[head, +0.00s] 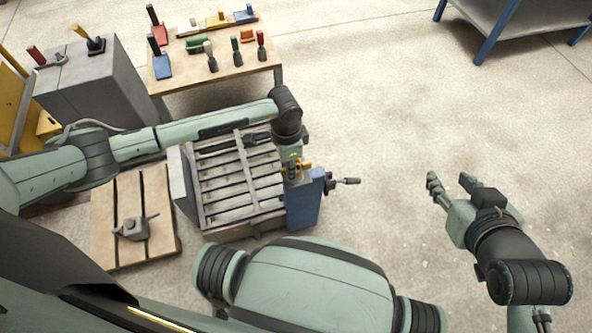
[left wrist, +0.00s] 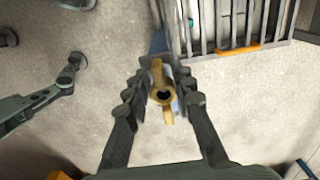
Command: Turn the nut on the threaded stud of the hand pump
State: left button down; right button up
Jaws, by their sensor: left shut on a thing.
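The hand pump (head: 304,206) is a blue upright body beside the slatted grey mould, with a dark handle (head: 346,181) sticking out to the right. A brass-yellow winged nut (left wrist: 164,96) sits at the pump's top, between the fingers of my left gripper (left wrist: 160,82). In the head view my left gripper (head: 293,171) points down over the pump and partly covers the nut. It is shut on the nut. The stud shows at most as a dark round spot in the nut's centre. My right gripper (head: 451,184) is open and empty, over bare floor to the right.
The slatted mould (head: 238,180) stands directly left of the pump. A wooden pallet (head: 157,205) with a grey clamp-like part lies further left. A table (head: 215,70) with coloured hand tools and a grey cabinet (head: 92,85) stand behind. The floor right of the pump is clear.

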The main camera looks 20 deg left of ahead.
pick_arm(q)
jog(key=shift+r, duration=2.6)
